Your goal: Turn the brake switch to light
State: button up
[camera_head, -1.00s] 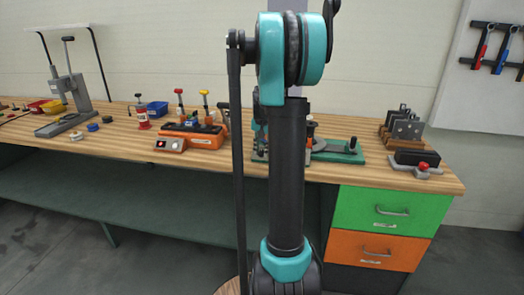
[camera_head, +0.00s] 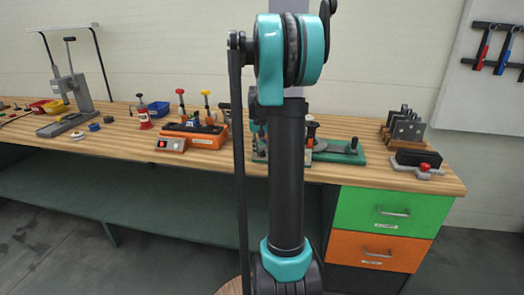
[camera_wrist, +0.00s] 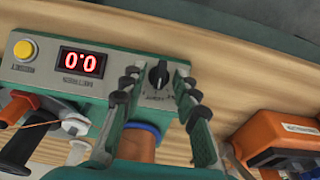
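In the wrist view a black rotary knob (camera_wrist: 158,74), which looks like the brake switch, sits on the front panel of a green machine (camera_wrist: 112,68). Its label is too blurred to read. My gripper (camera_wrist: 156,84) is open, with one finger on each side of the knob. I cannot tell whether either finger touches it. The panel also has a red display (camera_wrist: 81,62) reading 0.0 and a yellow button (camera_wrist: 25,50). In the head view my arm hides most of my gripper and the panel; part of the green machine (camera_head: 340,152) shows to its right.
An orange device (camera_wrist: 275,138) stands close to the right in the wrist view. A black block on a grey base (camera_head: 418,163) lies right.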

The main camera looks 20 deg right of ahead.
jog(key=shift+r, duration=0.1)
notch_tip(320, 180, up, 12)
jog(key=s+a, duration=0.1)
jog(key=shift+s+f, duration=0.2)
jog(key=shift+s, duration=0.15)
jog(key=shift+a, duration=0.1)
dwell(0.4)
